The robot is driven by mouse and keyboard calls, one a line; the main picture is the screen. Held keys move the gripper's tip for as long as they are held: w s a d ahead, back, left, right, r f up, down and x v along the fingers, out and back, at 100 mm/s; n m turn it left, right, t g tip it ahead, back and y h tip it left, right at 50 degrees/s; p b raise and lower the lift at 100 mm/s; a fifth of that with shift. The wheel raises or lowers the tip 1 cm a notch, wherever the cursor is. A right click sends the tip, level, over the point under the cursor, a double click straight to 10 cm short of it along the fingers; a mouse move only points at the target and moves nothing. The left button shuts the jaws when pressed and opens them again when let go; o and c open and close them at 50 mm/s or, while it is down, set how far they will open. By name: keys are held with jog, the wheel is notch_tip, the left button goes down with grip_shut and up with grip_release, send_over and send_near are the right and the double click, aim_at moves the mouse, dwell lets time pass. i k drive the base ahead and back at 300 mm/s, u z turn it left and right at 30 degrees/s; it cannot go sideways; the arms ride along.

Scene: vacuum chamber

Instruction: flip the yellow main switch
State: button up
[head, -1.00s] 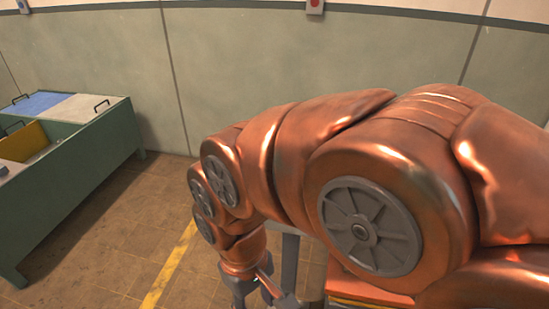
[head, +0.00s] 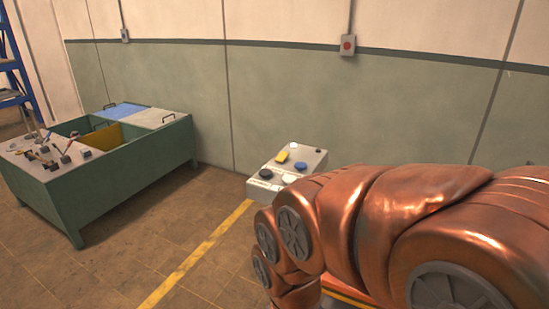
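A yellow switch (head: 282,157) sits on the sloped top of a grey control box (head: 259,191) near the middle of the head view. The box stands beside the wall, just left of and beyond my copper arm. The top also carries a black knob, a blue knob and white round parts. The yellow switch is small here, and I cannot tell which position it is in. My arm bends down at the lower right, and its end runs out of the bottom of the picture. My gripper is not in view. My arm covers the box's right side.
A green bench (head: 134,180) with levers, a yellow panel and a blue lid stands at the left. A red button box (head: 348,45) is on the wall. A yellow floor line (head: 195,258) runs towards the control box. The tiled floor between bench and line is clear.

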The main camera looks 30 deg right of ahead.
aim_at(283, 156)
jog(key=u, duration=0.85)
jog(key=i, duration=1.15)
jog(key=z, duration=0.5)
jog(key=i, duration=0.55)
jog(key=z, duration=0.55)
